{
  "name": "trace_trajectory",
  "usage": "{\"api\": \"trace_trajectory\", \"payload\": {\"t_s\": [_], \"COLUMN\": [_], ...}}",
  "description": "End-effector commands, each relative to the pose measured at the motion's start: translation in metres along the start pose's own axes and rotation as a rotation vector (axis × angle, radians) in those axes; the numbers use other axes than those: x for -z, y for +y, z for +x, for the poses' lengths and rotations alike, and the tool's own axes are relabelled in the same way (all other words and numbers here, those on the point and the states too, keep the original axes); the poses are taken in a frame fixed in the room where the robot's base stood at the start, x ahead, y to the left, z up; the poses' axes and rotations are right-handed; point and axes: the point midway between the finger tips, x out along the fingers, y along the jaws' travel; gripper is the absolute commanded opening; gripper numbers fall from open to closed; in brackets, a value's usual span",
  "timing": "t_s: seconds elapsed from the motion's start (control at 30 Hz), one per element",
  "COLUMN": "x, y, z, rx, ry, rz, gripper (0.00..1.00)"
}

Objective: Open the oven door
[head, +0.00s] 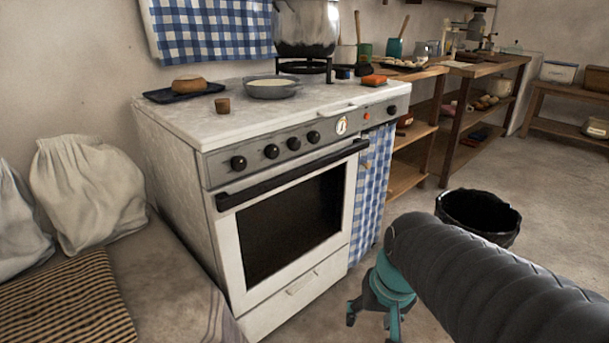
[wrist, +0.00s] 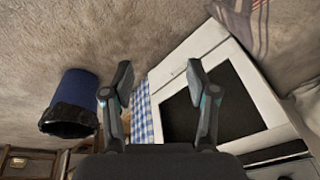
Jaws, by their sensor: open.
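The oven door (head: 230,245) is white with a dark window and is shut on the front of the white stove. Its black bar handle (head: 290,175) runs along the top edge of the door, below a row of knobs. My gripper (head: 372,322) is open and empty, low in front of the stove's right side, pointing down and apart from the door and handle. In the wrist view both fingers of my gripper (wrist: 160,78) are spread, with the oven door (wrist: 248,75) upside down, partly behind the right finger.
A dark bin (head: 478,215) stands on the floor right of the stove, near my arm. A blue checked curtain (head: 372,185) hangs beside the door. A low bench with a striped cloth (head: 70,305) and white sacks (head: 88,190) adjoins the stove's left side.

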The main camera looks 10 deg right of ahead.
Motion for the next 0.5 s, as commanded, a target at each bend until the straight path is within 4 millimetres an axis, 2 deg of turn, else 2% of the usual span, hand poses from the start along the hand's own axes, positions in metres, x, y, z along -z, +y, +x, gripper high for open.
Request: {"api": "trace_trajectory", "payload": {"t_s": [0.03, 0.27, 0.37, 0.5], "x": [0.006, 0.042, 0.065, 0.108], "y": [-0.002, -0.027, -0.039, -0.053], "z": [0.012, 0.049, 0.063, 0.08], "rx": [0.031, 0.224, 0.316, 0.453], "ry": [-0.042, -0.208, -0.295, -0.447], "rz": [0.07, 0.552, 0.831, 1.277], "gripper": [0.58, 0.58, 0.58, 0.58]}}
